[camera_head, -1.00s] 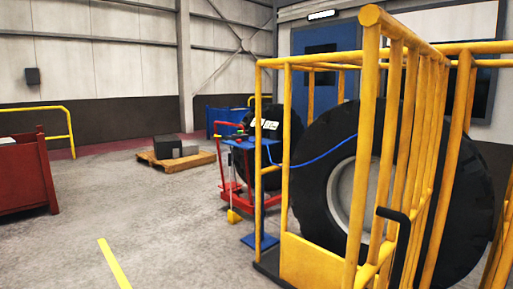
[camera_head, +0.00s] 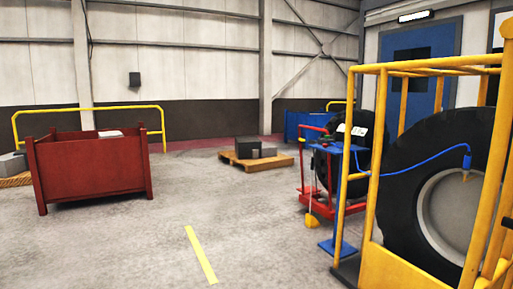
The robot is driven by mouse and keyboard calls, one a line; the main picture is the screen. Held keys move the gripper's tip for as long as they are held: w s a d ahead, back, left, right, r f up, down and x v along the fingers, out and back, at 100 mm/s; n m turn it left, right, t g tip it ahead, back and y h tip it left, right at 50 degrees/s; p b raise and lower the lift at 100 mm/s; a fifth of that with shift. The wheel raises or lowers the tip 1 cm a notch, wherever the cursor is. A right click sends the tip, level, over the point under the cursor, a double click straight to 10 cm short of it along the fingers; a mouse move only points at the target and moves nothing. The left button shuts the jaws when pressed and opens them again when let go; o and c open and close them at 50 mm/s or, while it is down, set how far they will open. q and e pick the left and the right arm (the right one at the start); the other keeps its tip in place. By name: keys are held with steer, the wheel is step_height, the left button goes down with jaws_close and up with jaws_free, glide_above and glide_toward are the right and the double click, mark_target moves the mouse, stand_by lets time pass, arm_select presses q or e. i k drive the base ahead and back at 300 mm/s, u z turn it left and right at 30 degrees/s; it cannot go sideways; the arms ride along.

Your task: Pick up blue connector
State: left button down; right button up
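A blue hose (camera_head: 415,163) runs from the top of a blue stand (camera_head: 338,150) across the front of a large black tyre (camera_head: 425,150). It ends in a small blue connector (camera_head: 467,161) that hangs over the tyre near its rim, with a yellowish tip below. Whether the tip touches the wheel I cannot tell. Neither of my grippers is in view.
A yellow cage (camera_head: 369,200) stands around the tyre at the right. A red cart (camera_head: 307,165) is beside the blue stand. A red bin (camera_head: 90,170) is at the left, and a pallet (camera_head: 258,161) with grey blocks lies behind. The middle floor is clear.

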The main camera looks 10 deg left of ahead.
mark_target(466, 168)
steer(key=u, duration=0.25)
steer(key=i, duration=3.15)
steer(key=z, duration=1.1)
steer(key=i, duration=1.65)
steer(key=z, duration=2.95)
